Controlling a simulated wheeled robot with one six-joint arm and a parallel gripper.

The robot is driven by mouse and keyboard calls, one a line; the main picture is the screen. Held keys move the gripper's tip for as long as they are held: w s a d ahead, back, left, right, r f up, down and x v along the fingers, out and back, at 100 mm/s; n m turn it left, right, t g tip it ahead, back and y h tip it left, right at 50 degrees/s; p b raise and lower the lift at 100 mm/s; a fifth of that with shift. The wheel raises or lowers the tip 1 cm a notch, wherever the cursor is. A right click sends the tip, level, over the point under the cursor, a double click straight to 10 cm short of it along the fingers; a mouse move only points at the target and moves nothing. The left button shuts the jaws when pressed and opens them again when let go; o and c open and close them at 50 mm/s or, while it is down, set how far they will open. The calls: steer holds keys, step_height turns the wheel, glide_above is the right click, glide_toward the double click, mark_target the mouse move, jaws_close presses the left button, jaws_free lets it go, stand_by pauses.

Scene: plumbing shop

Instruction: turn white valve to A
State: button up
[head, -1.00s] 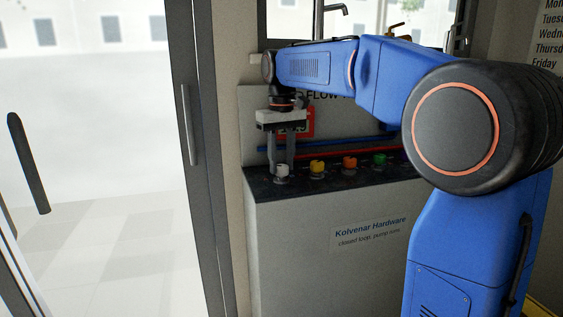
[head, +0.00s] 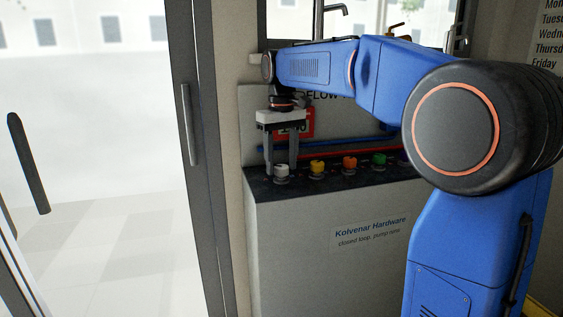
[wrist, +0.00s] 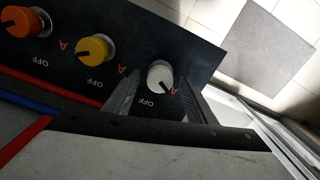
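The white valve knob (head: 281,170) stands at the left end of the dark panel top. In the wrist view the white knob (wrist: 160,74) has a dark pointer mark that points toward the red A beside it, away from the OFF label. My gripper (head: 281,172) points down over the white knob, one finger on each side. It is open, with a visible gap between the fingers and the knob. In the wrist view both fingers of my gripper (wrist: 160,100) are apart and nothing is held.
To the right stand a yellow knob (head: 317,167), an orange knob (head: 350,163) and a green knob (head: 379,160). Red and blue pipes (head: 340,151) run behind them. A glass door with a handle (head: 188,125) is at the left. The floor beside the cabinet is clear.

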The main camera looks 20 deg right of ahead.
mark_target(282, 166)
step_height(282, 166, up, 17)
steer(key=shift+r, duration=0.2)
stand_by(0.5)
